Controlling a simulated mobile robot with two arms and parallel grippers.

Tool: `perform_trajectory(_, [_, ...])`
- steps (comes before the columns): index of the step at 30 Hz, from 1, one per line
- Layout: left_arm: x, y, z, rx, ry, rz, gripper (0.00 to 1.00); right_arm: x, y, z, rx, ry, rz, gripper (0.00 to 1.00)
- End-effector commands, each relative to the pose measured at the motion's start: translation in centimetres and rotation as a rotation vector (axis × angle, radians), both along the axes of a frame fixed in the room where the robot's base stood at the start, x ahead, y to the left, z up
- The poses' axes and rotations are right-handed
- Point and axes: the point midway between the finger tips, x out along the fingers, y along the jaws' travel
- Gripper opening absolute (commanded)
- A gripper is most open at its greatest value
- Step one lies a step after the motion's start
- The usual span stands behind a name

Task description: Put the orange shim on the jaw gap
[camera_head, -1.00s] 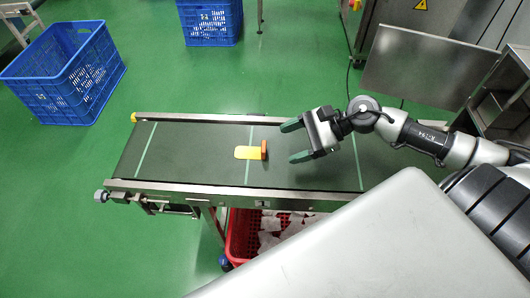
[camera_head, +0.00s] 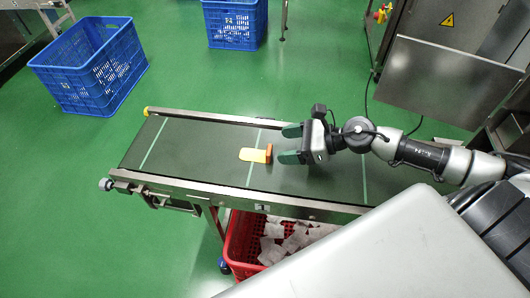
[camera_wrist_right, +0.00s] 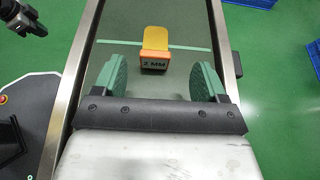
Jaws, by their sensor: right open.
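The orange shim (camera_head: 256,155) lies on the dark conveyor belt, its flat yellow-orange tongue to the left and its upright orange block to the right. In the right wrist view the shim (camera_wrist_right: 155,44) shows its block marked "2 MM" facing me. My right gripper (camera_head: 289,144) is open and empty, just right of the block, its green fingers pointing at it. In the wrist view the right gripper (camera_wrist_right: 158,85) has the shim ahead, roughly between the finger lines and not touched. A dark part at the top left of that view looks like my left gripper (camera_wrist_right: 28,18); its fingers are unclear. I cannot make out a jaw gap.
The conveyor (camera_head: 190,150) has metal side rails and pale green cross lines. A red crate (camera_head: 243,250) with white packets stands below its front edge. Blue crates (camera_head: 90,75) (camera_head: 237,25) stand on the green floor behind. A steel cabinet panel (camera_head: 440,80) is at the right rear.

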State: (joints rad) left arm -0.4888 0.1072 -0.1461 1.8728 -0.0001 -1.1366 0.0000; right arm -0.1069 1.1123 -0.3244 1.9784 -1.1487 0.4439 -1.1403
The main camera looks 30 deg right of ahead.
Motion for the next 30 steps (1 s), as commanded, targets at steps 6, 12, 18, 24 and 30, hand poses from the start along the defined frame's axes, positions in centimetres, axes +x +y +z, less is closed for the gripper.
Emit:
perform_trajectory(6, [-0.1, 0.0, -0.4, 0.000, 0.002, -0.001, 0.00, 0.9, 1.6, -0.9, 0.003, -0.002, 0.001, 0.72])
perform_trajectory(12, [-0.5, 0.0, -1.8, 0.001, 0.011, -0.002, 0.00, 2.2, 3.7, -2.1, 0.002, -0.001, 0.000, 0.72])
perform_trajectory(18, [-0.5, 0.0, -2.2, 0.001, 0.012, -0.002, 0.00, 2.4, 4.1, -2.5, -0.002, 0.000, 0.000, 0.72])
perform_trajectory(24, [-0.5, 0.0, -2.2, 0.001, 0.011, -0.002, 0.00, 2.4, 4.1, -2.5, -0.002, 0.001, 0.001, 0.59])
perform_trajectory(30, [-0.5, 0.0, -2.2, 0.001, 0.012, -0.002, 0.00, 2.4, 4.0, -2.5, -0.001, 0.000, 0.001, 0.28])
